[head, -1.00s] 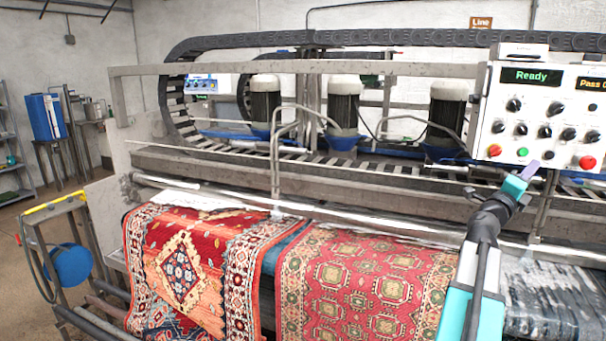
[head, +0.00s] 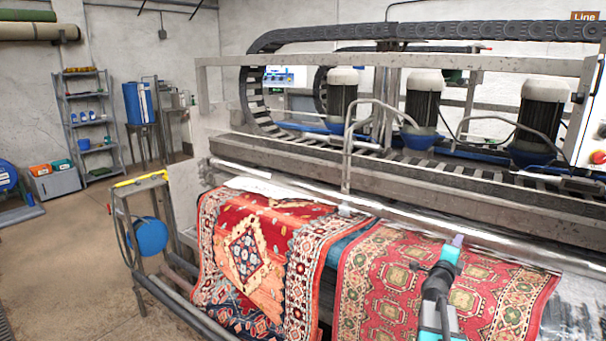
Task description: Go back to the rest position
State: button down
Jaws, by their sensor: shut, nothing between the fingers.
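My gripper (head: 456,242) is at the end of my teal and dark arm, in the lower right of the head view. It is small in the picture, with a purple tip, and looks shut and empty. It shows in front of the red patterned rug (head: 385,285) on the right side of the machine. I cannot tell how far it is from the rug; no contact is visible.
The rug scrubber's front roller (head: 480,249) runs above the rugs. A second rug (head: 245,250) hangs to the left. A yellow-topped stand (head: 142,180) with a blue drum (head: 151,236) is beside the machine. Open floor (head: 60,270) lies at left.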

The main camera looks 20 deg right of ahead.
jog(key=w+a+f+n+t+y+b, duration=0.1)
jog(key=w+a+f+n+y, duration=0.35)
jog(key=a+f, duration=0.7)
jog(key=w+a+f+n+t+y, duration=0.1)
jog(key=w+a+f+n+y, duration=0.35)
jog(key=a+f, duration=0.7)
jog(key=s+a+f+n+g+y+b, duration=0.1)
jog(key=s+a+f+n+g+y, duration=0.15)
jog(key=a+f, duration=0.8)
jog(key=s+a+f+n+g+y, duration=0.1)
jog(key=s+a+f+n+y, duration=0.25)
jog(key=a+f, duration=0.65)
jog(key=s+a+f+n+g+y+b, duration=0.1)
jog(key=s+a+f+n+g, duration=0.25)
jog(key=s+a+f, duration=0.5)
jog(key=s+a+f+n+g+y, duration=0.1)
jog(key=s+a+f+n+g, duration=0.4)
jog(key=s, duration=0.6)
jog(key=s+d+n+g+h, duration=0.1)
jog(key=s+n+g, duration=0.5)
jog(key=s, duration=1.6)
jog(key=shift+d+f+g+h, duration=0.3)
jog(key=shift+d+f+g, duration=0.15)
jog(key=shift+d, duration=0.25)
